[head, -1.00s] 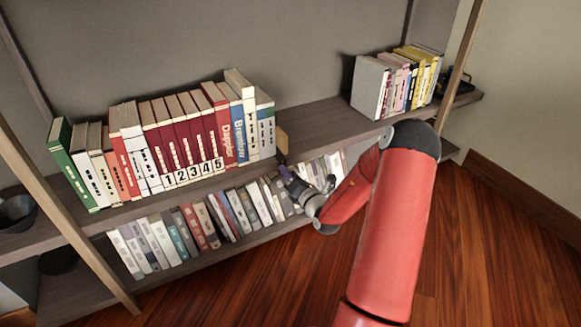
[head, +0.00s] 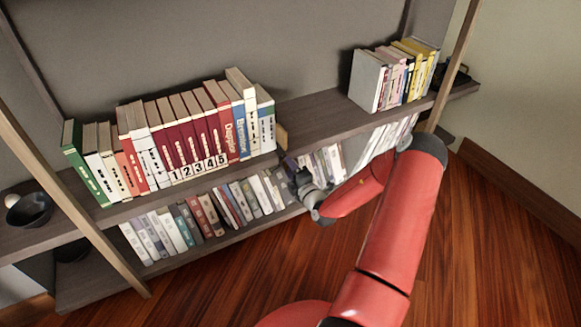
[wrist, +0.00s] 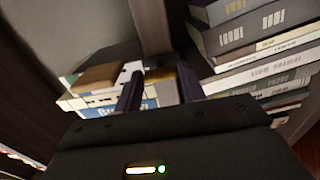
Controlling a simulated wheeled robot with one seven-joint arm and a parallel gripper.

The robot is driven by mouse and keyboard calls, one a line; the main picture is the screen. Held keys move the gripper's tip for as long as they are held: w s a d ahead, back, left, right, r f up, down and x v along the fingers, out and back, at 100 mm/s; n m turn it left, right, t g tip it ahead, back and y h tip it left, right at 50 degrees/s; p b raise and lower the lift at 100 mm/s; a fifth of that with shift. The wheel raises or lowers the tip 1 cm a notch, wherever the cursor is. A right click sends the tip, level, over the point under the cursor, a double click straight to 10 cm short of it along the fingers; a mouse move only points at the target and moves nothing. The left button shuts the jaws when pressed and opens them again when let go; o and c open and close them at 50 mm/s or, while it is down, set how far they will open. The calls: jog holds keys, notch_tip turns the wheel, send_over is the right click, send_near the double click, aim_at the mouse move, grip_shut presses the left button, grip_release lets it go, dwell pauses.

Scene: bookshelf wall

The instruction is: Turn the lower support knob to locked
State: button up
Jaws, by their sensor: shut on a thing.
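My gripper (head: 289,166) is at the shelf's front edge, just right of the numbered books and below a small tan piece (head: 282,137). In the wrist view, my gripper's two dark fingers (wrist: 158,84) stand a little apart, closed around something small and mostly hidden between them. I take it to be the lower support knob, but its shape and any lock mark cannot be made out. Book spines and a brown block (wrist: 98,78) show behind the fingers.
The upper shelf (head: 315,120) is bare between the numbered books (head: 185,140) and the book group at right (head: 395,75).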

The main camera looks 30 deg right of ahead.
dwell(0.4)
jog(key=o, duration=1)
jog(key=shift+s, duration=0.15)
jog(key=s, duration=0.7)
jog(key=shift+s+d, duration=0.15)
jog(key=shift+s, duration=0.15)
